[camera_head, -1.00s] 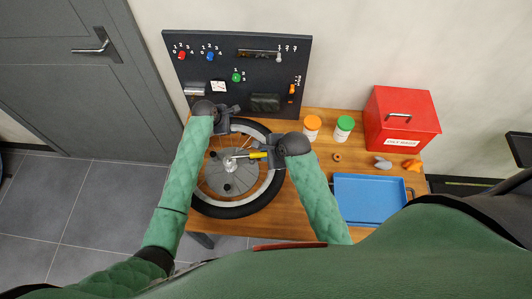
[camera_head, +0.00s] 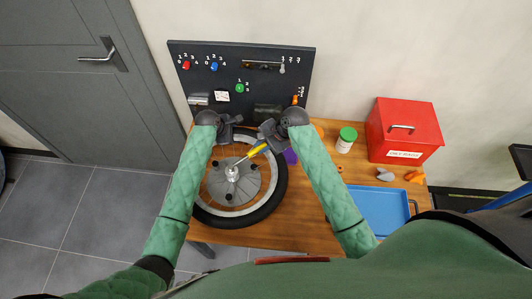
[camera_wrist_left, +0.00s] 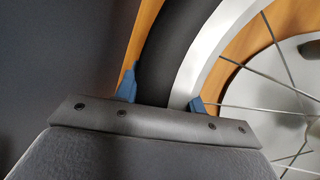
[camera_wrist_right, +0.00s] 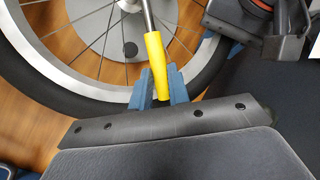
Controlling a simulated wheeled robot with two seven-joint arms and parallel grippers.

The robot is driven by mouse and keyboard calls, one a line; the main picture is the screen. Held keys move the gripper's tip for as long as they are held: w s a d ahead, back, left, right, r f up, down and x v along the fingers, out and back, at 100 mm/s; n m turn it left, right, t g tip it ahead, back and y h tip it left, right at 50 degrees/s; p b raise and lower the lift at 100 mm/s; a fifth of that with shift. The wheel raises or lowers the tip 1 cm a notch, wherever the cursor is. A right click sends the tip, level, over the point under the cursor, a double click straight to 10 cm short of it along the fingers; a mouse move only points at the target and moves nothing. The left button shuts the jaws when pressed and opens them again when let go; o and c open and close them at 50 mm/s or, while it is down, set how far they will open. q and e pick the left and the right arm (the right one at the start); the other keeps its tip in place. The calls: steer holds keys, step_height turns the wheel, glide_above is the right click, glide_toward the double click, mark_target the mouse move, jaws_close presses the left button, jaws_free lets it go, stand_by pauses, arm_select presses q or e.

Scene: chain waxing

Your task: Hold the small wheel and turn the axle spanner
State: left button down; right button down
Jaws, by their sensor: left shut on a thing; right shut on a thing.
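The small wheel lies flat on the wooden table, with its black tyre (camera_head: 279,190) and grey hub disc (camera_head: 245,185) facing up. My left gripper (camera_head: 228,133) is shut across its far rim; in the left wrist view blue fingertips (camera_wrist_left: 162,95) sit either side of the tyre (camera_wrist_left: 168,50) and silver rim. The axle spanner has a yellow handle (camera_head: 258,150) and a metal shaft reaching the hub centre, handle towards the upper right. My right gripper (camera_head: 266,141) is shut on the handle end; in the right wrist view its blue fingertips (camera_wrist_right: 161,88) flank the yellow handle (camera_wrist_right: 156,60).
A dark pegboard (camera_head: 240,75) with knobs stands behind the wheel. To the right are a green-capped jar (camera_head: 347,140), a red box (camera_head: 403,130), a blue tray (camera_head: 380,208) and small parts. A purple object (camera_head: 290,157) sits beside my right gripper.

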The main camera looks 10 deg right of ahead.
steer(key=shift+w+a+r+n+g, duration=0.1)
steer(key=shift+w+a+n+g, duration=0.45)
steer(key=shift+w+n, duration=0.35)
steer(key=shift+w+a+f+n+g, duration=0.1)
steer(key=shift+w+a+n+g, duration=0.3)
steer(key=shift+w+a+n, duration=0.45)
steer(key=shift+w+a+r+n+g, duration=0.1)
steer(key=shift+w+a+n+g, duration=0.35)
steer(key=shift+w+n, duration=0.5)
steer(key=shift+s, duration=0.15)
steer(key=c, duration=1.3)
jaws_free()
steer(key=v, duration=1.2)
steer(key=shift+d, duration=0.15)
steer(key=shift+c, duration=0.5)
